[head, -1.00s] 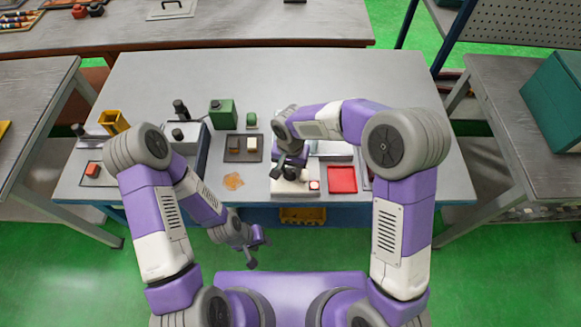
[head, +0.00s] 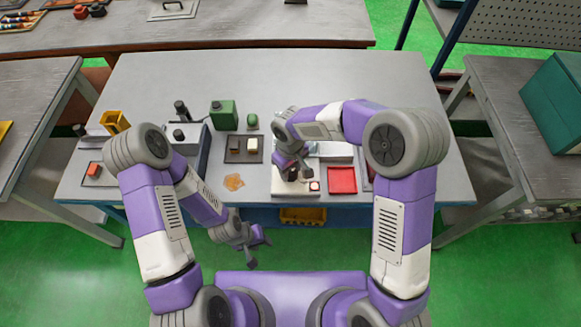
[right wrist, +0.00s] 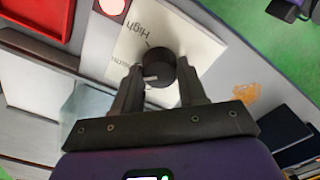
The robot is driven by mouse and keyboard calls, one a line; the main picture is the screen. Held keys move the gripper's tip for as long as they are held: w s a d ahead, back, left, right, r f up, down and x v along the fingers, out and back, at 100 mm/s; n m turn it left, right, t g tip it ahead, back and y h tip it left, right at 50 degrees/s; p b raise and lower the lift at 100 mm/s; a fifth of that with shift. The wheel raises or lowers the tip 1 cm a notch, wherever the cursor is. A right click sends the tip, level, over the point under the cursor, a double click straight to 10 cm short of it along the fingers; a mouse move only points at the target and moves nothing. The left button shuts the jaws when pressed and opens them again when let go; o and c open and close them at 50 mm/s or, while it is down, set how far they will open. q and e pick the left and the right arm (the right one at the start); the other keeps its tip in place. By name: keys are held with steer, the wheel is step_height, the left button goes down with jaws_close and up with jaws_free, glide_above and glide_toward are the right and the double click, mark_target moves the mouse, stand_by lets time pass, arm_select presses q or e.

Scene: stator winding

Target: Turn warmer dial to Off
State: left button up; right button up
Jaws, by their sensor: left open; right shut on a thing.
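The warmer (head: 285,187) is a pale box at the front of the table, with a round red light (head: 314,186) on its top. Its black dial (right wrist: 160,69) shows in the right wrist view, with a white pointer mark and the printed word "High" beside it. My right gripper (right wrist: 160,78) is shut on the dial, one finger at each side. In the head view my right gripper (head: 292,171) hides most of the dial. "Off" cannot be read. My left gripper (head: 256,250) is open and empty, low in front of the table edge.
A red tray (head: 342,180) lies just right of the warmer. A dark tray with small blocks (head: 243,158) and an amber patch (head: 234,182) are to its left. A green box (head: 223,113) stands further back. The back of the table is clear.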

steer(key=n+p, duration=0.1)
steer(key=n, duration=0.4)
steer(key=shift+n, duration=0.3)
steer(key=shift+n+p, duration=0.5)
steer(key=shift+n, duration=1.6)
steer(key=o, duration=1.1)
steer(key=shift+c, duration=0.2)
steer(key=shift+r, duration=0.1)
step_height(320, 180, up, 7)
steer(key=shift+r+p, duration=0.2)
steer(key=shift+p, duration=0.3)
